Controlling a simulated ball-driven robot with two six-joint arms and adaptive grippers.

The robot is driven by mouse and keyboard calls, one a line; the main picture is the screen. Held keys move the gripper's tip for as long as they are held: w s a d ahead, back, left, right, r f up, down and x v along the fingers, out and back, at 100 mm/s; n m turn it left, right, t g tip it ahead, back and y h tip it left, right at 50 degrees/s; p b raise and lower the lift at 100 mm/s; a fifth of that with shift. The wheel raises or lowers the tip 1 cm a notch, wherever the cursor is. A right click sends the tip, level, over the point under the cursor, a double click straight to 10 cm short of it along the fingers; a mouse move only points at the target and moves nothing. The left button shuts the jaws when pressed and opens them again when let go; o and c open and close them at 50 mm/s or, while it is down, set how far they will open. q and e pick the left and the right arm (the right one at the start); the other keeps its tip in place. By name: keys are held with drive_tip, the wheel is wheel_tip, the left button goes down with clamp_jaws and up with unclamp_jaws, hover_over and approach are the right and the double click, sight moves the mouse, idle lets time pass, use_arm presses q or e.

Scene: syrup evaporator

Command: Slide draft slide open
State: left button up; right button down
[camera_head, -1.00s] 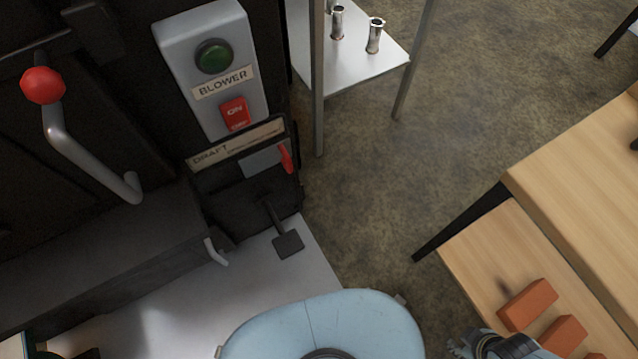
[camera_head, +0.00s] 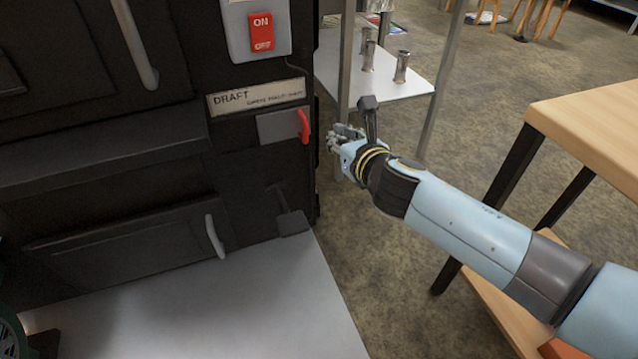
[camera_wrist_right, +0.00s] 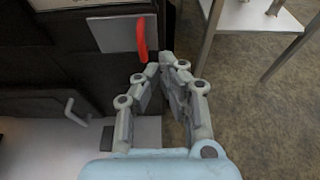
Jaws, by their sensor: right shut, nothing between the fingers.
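The draft slide is a grey metal plate (camera_head: 278,126) with a red handle (camera_head: 303,127) at its right end, under the DRAFT label (camera_head: 255,97) on the black evaporator front. In the right wrist view the red handle (camera_wrist_right: 141,39) stands just beyond and slightly left of the fingertips. My right gripper (camera_head: 338,138) is just right of the red handle in the head view, apart from it. Its fingertips come together in the right wrist view (camera_wrist_right: 160,64), shut and empty. My left gripper is out of view.
A blower box with a red ON switch (camera_head: 261,31) is above the label. A firebox door with a curved handle (camera_head: 215,237) is lower left, above a pale surface (camera_head: 200,300). A metal shelf (camera_head: 385,80) stands behind my gripper, and a wooden table (camera_head: 590,110) is at right.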

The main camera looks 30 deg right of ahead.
sight(288, 131)
use_arm(q)
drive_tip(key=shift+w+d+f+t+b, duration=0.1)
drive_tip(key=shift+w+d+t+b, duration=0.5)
drive_tip(key=shift+b, duration=1.1)
use_arm(e)
drive_tip(key=shift+s+f+x, duration=0.1)
drive_tip(key=shift+f+x, duration=0.1)
drive_tip(key=shift+x, duration=1.95)
drive_tip(key=shift+s+f+x, duration=0.1)
drive_tip(key=shift+f+x, duration=0.1)
drive_tip(key=shift+x, duration=1.95)
drive_tip(key=shift+s+f+x, duration=0.1)
drive_tip(key=shift+f+x, duration=0.15)
drive_tip(key=shift+x, duration=1.9)
drive_tip(key=shift+w+d, duration=0.1)
drive_tip(key=shift+d, duration=0.05)
